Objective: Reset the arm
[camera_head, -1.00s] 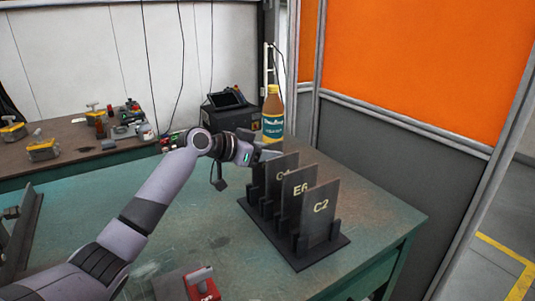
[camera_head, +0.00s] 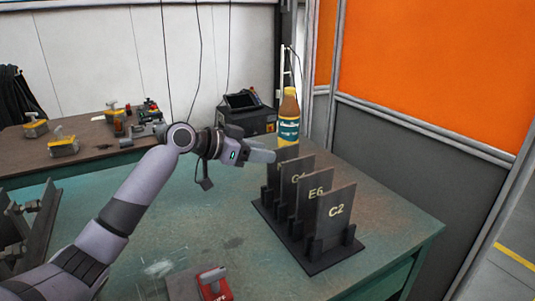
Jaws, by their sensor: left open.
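My left arm (camera_head: 133,196) comes in from the lower left and reaches over the green table. My left gripper (camera_head: 268,156) points right, open and empty as far as I see, just left of the rack's back plate. Its fingers show small and edge-on. The black rack (camera_head: 318,266) holds upright dark plates, among them the C2 plate (camera_head: 336,222) in front and the E6 plate (camera_head: 313,180) behind it. A further plate (camera_head: 292,164) is partly covered. My right gripper is not in view.
A bottle (camera_head: 288,118) with a yellow and teal label stands behind the rack. A red block (camera_head: 214,284) lies at the table's front. A dark fixture (camera_head: 30,232) stands at left. The green table's middle (camera_head: 215,225) is mostly clear. An orange and grey partition (camera_head: 425,60) rises at right.

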